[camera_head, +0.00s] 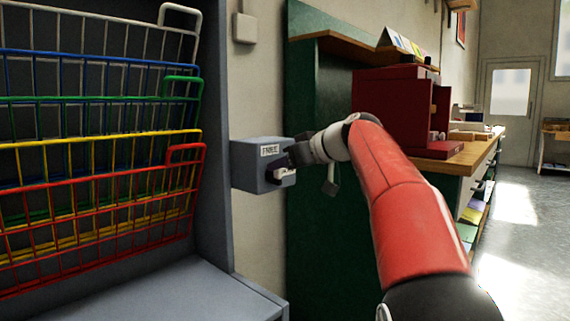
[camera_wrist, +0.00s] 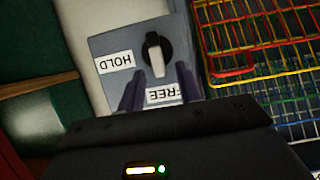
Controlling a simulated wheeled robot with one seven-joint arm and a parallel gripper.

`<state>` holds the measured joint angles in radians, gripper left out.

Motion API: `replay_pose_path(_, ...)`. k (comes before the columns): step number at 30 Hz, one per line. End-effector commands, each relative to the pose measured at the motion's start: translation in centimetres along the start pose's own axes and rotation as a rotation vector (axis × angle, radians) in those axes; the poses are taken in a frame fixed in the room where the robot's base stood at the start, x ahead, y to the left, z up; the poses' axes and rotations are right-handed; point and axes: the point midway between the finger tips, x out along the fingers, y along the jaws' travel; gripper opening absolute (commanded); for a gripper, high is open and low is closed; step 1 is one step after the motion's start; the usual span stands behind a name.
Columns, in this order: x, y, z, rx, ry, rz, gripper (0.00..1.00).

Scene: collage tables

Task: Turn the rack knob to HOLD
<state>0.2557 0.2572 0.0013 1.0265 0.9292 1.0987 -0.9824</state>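The rack knob (camera_wrist: 153,53) is black with a white pointer bar, and it sits on a blue-grey box. In the wrist view the white bar points toward the FREE label (camera_wrist: 163,95). The HOLD label (camera_wrist: 116,63) is to the left of the knob there. In the head view the box (camera_head: 250,175) is on the wall beside the rack, with the FREE label (camera_head: 270,150) near its top.
The drying rack (camera_head: 100,150) with several coloured wire shelves stands left of the box. A grey ledge (camera_head: 190,290) lies below it. A green panel (camera_head: 305,230) is right of the box. A wooden counter (camera_head: 455,160) bears a red cabinet (camera_head: 390,110).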

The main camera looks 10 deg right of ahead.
Motion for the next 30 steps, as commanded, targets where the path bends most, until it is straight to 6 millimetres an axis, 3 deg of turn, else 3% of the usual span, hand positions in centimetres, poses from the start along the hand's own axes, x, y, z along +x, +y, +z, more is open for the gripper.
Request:
replay_pose_path(2,-0.01,-0.01,0.0,0.0,0.0,0.0,0.32)
replay_pose_path(9,-0.03,-0.01,0.01,0.0,0.0,0.0,0.01)
replay_pose_path(20,-0.09,0.12,-0.07,0.028,-0.002,-0.012,0.0)
replay_pose_path(30,-0.18,0.97,-0.18,0.22,-0.002,-0.089,0.0)
